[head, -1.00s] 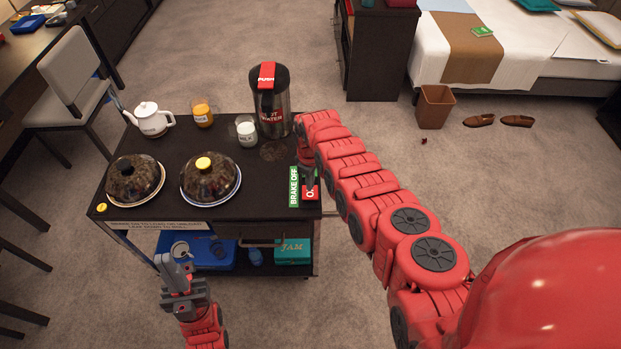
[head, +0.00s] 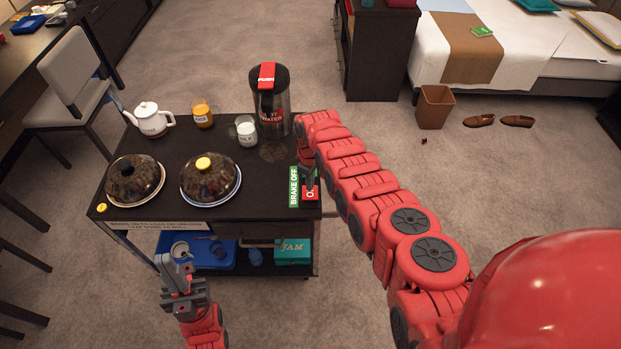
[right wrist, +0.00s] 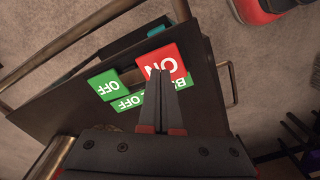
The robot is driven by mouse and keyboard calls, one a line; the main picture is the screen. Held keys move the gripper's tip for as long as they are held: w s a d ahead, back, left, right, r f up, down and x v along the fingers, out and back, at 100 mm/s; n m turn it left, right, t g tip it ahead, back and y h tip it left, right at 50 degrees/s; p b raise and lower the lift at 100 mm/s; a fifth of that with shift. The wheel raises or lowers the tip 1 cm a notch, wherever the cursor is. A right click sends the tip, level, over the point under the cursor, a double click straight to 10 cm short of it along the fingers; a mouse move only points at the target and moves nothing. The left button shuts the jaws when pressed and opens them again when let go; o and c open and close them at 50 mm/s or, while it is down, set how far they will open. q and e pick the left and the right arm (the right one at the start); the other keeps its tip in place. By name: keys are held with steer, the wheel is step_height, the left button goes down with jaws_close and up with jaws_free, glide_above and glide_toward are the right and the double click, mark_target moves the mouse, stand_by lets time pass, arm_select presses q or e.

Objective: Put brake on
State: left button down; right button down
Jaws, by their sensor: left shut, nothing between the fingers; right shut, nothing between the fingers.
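The cart's brake control is at the right front corner of the dark cart top (head: 225,135). A green "BRAKE OFF" sign (head: 294,188) and a red plate (head: 312,192) show there in the head view. In the right wrist view I see a red "ON" plate (right wrist: 165,65), a green "OFF" plate (right wrist: 106,86) and part of the green sign (right wrist: 128,101). My right gripper (right wrist: 160,73) is shut and empty, its tips over the red plate's edge; I cannot tell whether they touch. My left gripper (head: 172,262) is shut and empty in front of the cart.
Two domed dishes (head: 134,180) (head: 210,176), a teapot (head: 148,119), a juice jug (head: 202,113), a milk jug (head: 246,131) and a hot water flask (head: 270,100) stand on the cart. A blue bin (head: 200,248) and teal box (head: 292,251) sit below. Carpet surrounds it.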

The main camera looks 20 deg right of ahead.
steer(key=shift+f+b, duration=1.2)
steer(key=shift+b, duration=0.05)
stand_by(0.8)
step_height(320, 180, up, 7)
steer(key=p, duration=0.7)
steer(key=shift+r, duration=0.1)
stand_by(0.4)
